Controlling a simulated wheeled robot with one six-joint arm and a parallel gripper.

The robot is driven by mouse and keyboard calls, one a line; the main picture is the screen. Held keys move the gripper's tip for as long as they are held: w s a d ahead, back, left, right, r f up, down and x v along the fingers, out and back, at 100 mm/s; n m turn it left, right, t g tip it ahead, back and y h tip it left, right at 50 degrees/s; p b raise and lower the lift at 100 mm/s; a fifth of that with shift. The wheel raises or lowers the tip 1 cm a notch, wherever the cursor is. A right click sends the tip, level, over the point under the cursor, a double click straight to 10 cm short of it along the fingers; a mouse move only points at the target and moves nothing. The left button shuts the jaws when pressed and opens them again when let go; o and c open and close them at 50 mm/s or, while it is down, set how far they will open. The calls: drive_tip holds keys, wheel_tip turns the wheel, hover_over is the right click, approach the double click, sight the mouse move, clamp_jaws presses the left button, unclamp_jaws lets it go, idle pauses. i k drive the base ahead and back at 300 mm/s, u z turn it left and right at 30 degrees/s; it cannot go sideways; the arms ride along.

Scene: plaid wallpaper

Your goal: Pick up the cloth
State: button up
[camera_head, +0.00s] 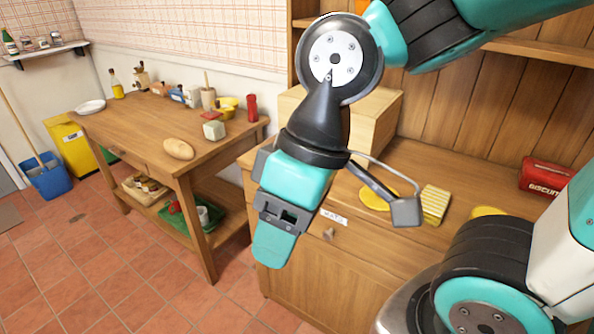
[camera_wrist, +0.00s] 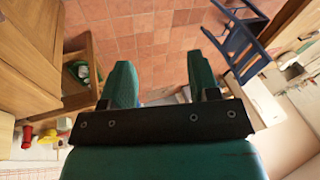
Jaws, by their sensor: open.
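A folded yellow and white striped cloth (camera_head: 436,205) lies on the wooden cabinet top (camera_head: 400,160), in the right half of the head view. It is not recognisable in the wrist view. My gripper (camera_head: 272,245) hangs in front of the cabinet, to the left of the cloth and apart from it. In the wrist view my gripper (camera_wrist: 160,75) has its two teal fingers spread, with only floor between them.
Yellow round items (camera_head: 376,197) (camera_head: 487,211) lie either side of the cloth. A red biscuit tin (camera_head: 547,177) stands to the right, a wooden box (camera_head: 352,128) behind. A wooden table (camera_head: 135,130) with bread stands left. A blue chair (camera_wrist: 238,45) shows in the wrist view.

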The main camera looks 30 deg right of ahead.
sight(436, 200)
drive_tip(key=z, duration=0.65)
drive_tip(key=k, duration=0.55)
drive_tip(key=z, duration=0.6)
drive_tip(key=i, duration=0.5)
